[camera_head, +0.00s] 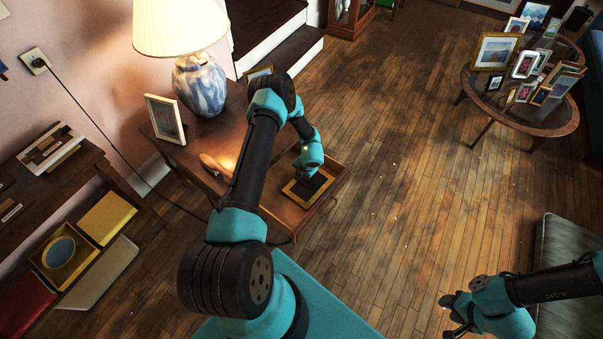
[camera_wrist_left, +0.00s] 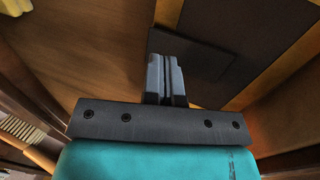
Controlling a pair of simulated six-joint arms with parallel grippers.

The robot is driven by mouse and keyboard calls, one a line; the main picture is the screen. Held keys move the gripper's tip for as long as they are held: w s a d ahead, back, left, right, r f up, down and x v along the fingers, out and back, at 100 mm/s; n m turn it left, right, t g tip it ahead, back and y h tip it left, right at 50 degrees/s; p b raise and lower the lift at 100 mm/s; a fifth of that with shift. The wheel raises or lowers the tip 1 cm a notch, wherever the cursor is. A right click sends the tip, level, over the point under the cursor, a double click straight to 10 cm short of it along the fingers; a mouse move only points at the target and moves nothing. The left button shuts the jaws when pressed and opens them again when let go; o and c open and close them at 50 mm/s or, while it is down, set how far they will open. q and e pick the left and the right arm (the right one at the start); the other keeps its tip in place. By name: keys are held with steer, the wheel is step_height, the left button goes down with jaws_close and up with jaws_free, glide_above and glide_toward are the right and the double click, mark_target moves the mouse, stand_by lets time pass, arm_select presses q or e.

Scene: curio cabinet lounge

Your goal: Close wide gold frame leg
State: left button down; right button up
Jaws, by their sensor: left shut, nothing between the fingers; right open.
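The wide gold frame (camera_head: 288,193) lies flat in the open drawer of the wooden side table, its dark middle partly covered by my left gripper (camera_head: 311,180). The left wrist view shows my left gripper (camera_wrist_left: 164,65) shut and empty. Its fingertips are beside a flat dark panel (camera_wrist_left: 205,58), which may be the frame's leg; whether they touch it I cannot tell. A gold-orange band (camera_wrist_left: 284,65) of the frame runs along the right there. My right gripper (camera_head: 456,314) is open and empty above the floor at the lower right.
The drawer walls (camera_head: 334,187) stand around the frame. A lamp (camera_head: 199,82), a small upright frame (camera_head: 166,118) and a rounded wooden object (camera_head: 215,165) are on the side table. A round table (camera_head: 545,117) with several frames stands at upper right. The middle floor is clear.

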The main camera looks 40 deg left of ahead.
mark_target(303, 179)
arm_select(q)
steer(key=a+r+v, duration=0.1)
steer(key=a+v, duration=0.2)
steer(key=v, duration=1)
steer(key=shift+r, duration=0.3)
steer(key=shift+a+f+h, duration=0.1)
steer(key=shift+f+h, duration=0.75)
steer(key=shift+h, duration=0.55)
steer(key=shift+f, duration=0.15)
steer(key=f, duration=0.9)
steer(key=a+f, duration=0.1)
steer(key=f, duration=0.3)
steer(key=shift+f, duration=0.35)
steer(key=shift+s+f, duration=0.1)
